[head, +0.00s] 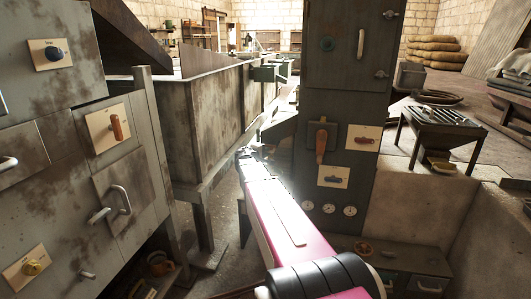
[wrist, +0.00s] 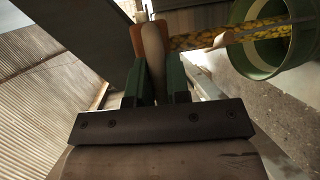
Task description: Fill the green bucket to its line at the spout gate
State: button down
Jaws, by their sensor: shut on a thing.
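My gripper (wrist: 153,72) has its two dark green fingers shut on a pale wooden handle (wrist: 153,45), with an orange-brown piece beside it. I cannot tell whether this handle is part of the spout gate. The green bucket (wrist: 246,62) is at the upper right of the wrist view, cut off by the frame, to the right of my gripper and apart from it. In the head view my gripper (head: 243,156) is small at the arm's far end; the bucket is not discernible there.
A grey cabinet (head: 60,190) with handles and levers stands at left, beside a long metal bin (head: 220,115). A dark column (head: 345,120) with a lever and gauges stands right of my arm. A small table (head: 440,128) and stacked sacks (head: 435,52) are farther right.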

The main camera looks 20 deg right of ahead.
jog(key=c, duration=1.1)
grip_release()
jog(key=v, duration=1)
jog(key=shift+a, duration=0.35)
jog(key=shift+s+r, duration=0.1)
jog(key=shift+s, duration=0.05)
